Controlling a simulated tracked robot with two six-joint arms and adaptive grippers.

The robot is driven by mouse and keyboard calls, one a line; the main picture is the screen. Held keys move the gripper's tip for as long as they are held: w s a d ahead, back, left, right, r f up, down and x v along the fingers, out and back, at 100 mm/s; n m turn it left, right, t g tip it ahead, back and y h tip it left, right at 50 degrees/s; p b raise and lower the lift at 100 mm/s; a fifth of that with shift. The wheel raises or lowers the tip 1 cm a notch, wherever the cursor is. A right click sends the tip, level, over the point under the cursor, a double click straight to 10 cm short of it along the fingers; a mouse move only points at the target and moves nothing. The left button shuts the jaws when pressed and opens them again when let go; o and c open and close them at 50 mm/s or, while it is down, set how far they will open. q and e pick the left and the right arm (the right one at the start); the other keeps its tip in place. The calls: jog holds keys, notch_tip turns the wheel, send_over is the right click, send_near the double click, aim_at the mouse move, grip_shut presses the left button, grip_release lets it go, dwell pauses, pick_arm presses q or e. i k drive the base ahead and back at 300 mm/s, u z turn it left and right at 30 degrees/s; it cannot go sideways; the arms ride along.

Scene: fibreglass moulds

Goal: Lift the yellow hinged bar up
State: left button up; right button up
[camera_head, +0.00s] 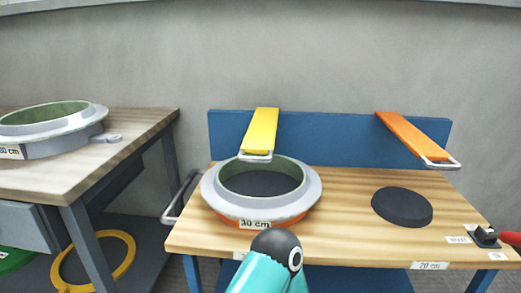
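The yellow hinged bar (262,131) comes forward from the top edge of the blue back panel (343,139). It slopes down towards the table, with a metal loop handle (256,157) at its front end. The handle lies over the back rim of the round grey mould (213,191) labelled 30 cm; I cannot tell whether they touch. Neither of my grippers shows in this view. A teal and black part of my arm is at the bottom centre, in front of the mould and apart from the bar.
An orange bar (412,136) with a handle hangs on the right, beyond a dark round disc (402,207) on the wooden table (345,224). A metal rail (178,201) sticks out at the table's left. Another mould (52,146) stands on the left bench (130,126).

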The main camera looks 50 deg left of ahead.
aim_at(259, 138)
jog(key=z, duration=1.5)
jog(key=i, duration=0.1)
jog(key=u, duration=3.05)
jog(key=k, duration=0.95)
jog(key=u, duration=0.15)
jog(key=i, duration=0.95)
jog(key=z, duration=0.1)
